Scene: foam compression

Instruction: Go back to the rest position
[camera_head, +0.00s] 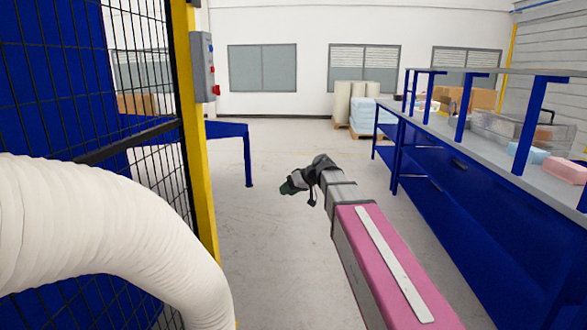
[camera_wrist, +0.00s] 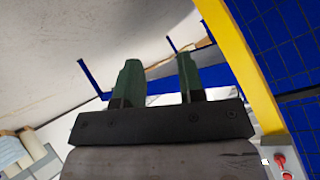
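My arm reaches forward over the bare floor in the head view, and my gripper (camera_head: 290,186) is at its far end, turned toward the left. In the wrist view my gripper (camera_wrist: 157,82) shows two green fingers standing apart with a clear gap. Nothing is between them. The gripper is not touching anything.
A yellow post (camera_head: 196,120) with a wire mesh fence (camera_head: 140,70) and a white hose (camera_head: 110,240) are close on the left. A blue workbench (camera_head: 470,190) runs along the right, with a pink block (camera_head: 566,170) on top. Grey floor (camera_head: 290,260) between is clear.

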